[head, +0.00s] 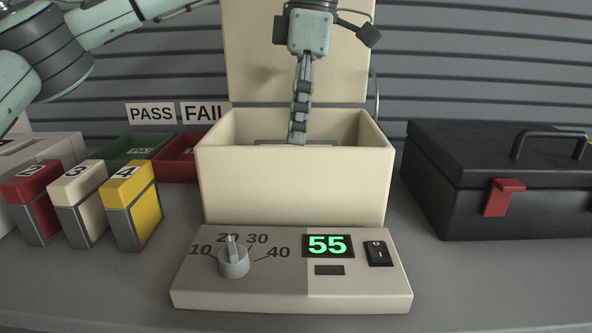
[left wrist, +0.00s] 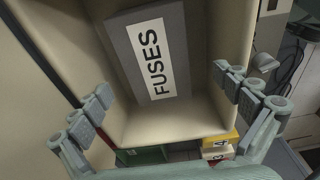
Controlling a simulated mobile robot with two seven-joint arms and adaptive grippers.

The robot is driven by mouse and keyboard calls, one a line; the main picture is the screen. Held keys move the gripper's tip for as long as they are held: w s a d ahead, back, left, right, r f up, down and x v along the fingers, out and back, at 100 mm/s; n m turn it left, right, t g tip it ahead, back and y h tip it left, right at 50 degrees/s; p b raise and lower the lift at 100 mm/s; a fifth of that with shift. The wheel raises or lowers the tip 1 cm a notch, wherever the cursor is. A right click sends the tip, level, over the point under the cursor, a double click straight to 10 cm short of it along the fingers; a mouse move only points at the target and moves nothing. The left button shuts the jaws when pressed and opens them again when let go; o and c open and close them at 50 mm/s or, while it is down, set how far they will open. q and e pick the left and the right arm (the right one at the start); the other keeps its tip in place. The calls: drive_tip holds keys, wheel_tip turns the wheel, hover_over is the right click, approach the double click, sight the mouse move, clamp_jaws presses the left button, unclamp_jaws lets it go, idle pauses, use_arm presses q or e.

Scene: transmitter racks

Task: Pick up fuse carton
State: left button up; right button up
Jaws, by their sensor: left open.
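The fuse carton (left wrist: 122,42) is grey with a white label reading FUSES. It lies inside a cream box with its lid open. In the left wrist view it sits between and beyond my left gripper's fingers (left wrist: 165,84), which are spread apart and empty. In the head view my left gripper (head: 298,138) points down into the open cream box (head: 293,185), its fingertips partly hidden by the front wall. Only a thin grey strip shows inside the box there, so the carton is mostly hidden. My right gripper does not show.
A control panel with a dial (head: 233,262) and a display reading 55 stands before the box. A black case (head: 460,200) is at right. Numbered red, white and yellow blocks (head: 130,205) stand at left, before a green bin (head: 135,148) and a red bin (head: 178,160).

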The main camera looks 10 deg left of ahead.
use_arm(q)
drive_tip(key=f, duration=0.4)
drive_tip(key=shift+w+a+b, duration=0.15)
drive_tip(key=shift+w+b, duration=0.05)
drive_tip(key=shift+b, duration=0.1)
drive_tip(key=shift+f, duration=0.45)
drive_tip(key=c, duration=1.6)
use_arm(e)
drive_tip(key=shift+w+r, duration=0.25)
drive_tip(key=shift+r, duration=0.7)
